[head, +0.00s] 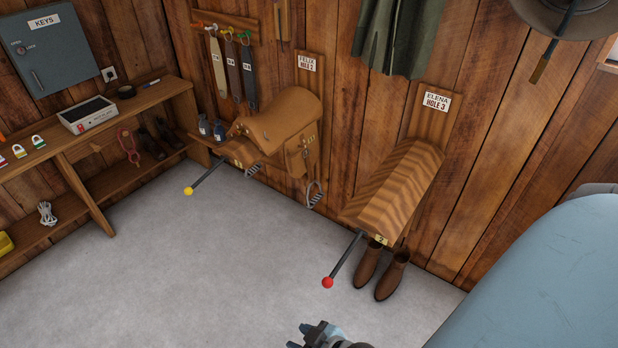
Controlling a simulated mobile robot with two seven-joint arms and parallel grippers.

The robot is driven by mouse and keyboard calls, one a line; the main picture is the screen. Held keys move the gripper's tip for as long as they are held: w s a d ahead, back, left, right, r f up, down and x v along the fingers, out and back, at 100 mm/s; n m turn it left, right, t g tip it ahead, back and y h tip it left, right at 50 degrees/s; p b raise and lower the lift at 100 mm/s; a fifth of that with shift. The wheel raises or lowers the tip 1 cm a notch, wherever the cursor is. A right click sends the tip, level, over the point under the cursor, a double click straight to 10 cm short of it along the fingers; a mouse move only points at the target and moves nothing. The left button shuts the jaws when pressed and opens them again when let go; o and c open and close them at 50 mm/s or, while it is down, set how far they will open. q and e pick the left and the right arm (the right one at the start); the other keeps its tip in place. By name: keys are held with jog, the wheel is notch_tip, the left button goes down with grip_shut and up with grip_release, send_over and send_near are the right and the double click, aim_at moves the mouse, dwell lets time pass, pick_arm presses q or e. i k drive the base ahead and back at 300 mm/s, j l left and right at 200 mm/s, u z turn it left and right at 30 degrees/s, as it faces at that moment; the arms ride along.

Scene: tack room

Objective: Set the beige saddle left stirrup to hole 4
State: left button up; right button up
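A tan-beige saddle (284,118) sits on a wall rack under a sign reading FELIX HOLE 2 (307,63). One metal stirrup (315,196) hangs low on its right side in the picture. Another stirrup (253,170) hangs under its front. Small yellow marks show on the saddle's side flap (300,158); strap holes and buckle are too small to read. Part of a dark gripper (312,336), apparently my right one, shows at the bottom edge, far from the saddle and cut off, so its opening is unclear. My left gripper is out of view.
An empty wooden rack (397,185) with a red-tipped rod (328,282) stands right, under ELENA HOLE 3 (437,101), brown boots (392,276) below. A yellow-tipped rod (189,190) juts from the saddle's rack. A shelf bench (75,143) lines the left wall. The grey floor (200,270) is clear.

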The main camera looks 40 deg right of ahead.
aim_at(311, 203)
jog(key=i+j+z, duration=0.1)
jog(key=i+z, duration=0.3)
jog(key=i+j+z, duration=0.2)
jog(key=z, duration=0.15)
jog(key=i+j+z, duration=0.25)
jog(key=z, duration=0.15)
jog(key=i+j+z, duration=0.15)
jog(key=z, duration=0.2)
jog(key=i+j+z, duration=0.15)
jog(key=j+z, duration=0.2)
jog(key=i+j+z, duration=0.1)
jog(key=j+z, duration=0.7)
jog(key=j, duration=0.25)
jog(key=j+z, duration=0.4)
jog(key=j, duration=0.35)
